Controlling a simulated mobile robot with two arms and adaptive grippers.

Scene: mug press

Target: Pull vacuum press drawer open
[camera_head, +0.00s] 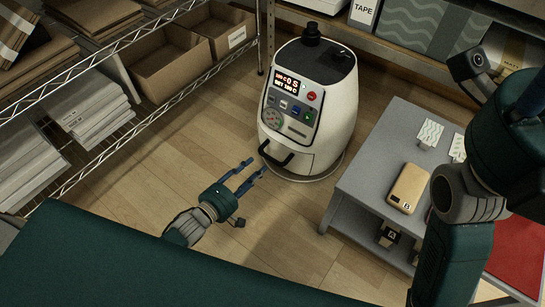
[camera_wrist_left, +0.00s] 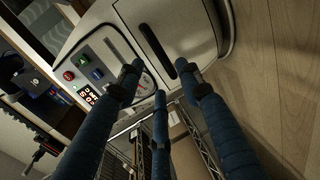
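The vacuum press (camera_head: 330,120) is a rounded white machine with a control panel, standing on the floor. Its drawer (camera_head: 290,168) is low on the front, with a dark bar handle (camera_head: 275,157); the front looks flush with the body. The drawer front (camera_wrist_left: 188,22) and handle (camera_wrist_left: 157,50) also show in the left wrist view. My left gripper (camera_head: 256,166) is open and empty, its blue fingers pointing at the handle. In the left wrist view, the spread fingertips (camera_wrist_left: 170,82) lie near the handle, which is not gripped. My right arm shows at the right; its gripper is out of view.
A grey table (camera_head: 375,170) with a gold phone-like item (camera_head: 408,187) and white patterned cards (camera_head: 430,133) stands to the right of the press. A wire rack (camera_head: 150,115) with boxes is at left. Wooden floor (camera_head: 140,180) in front is clear.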

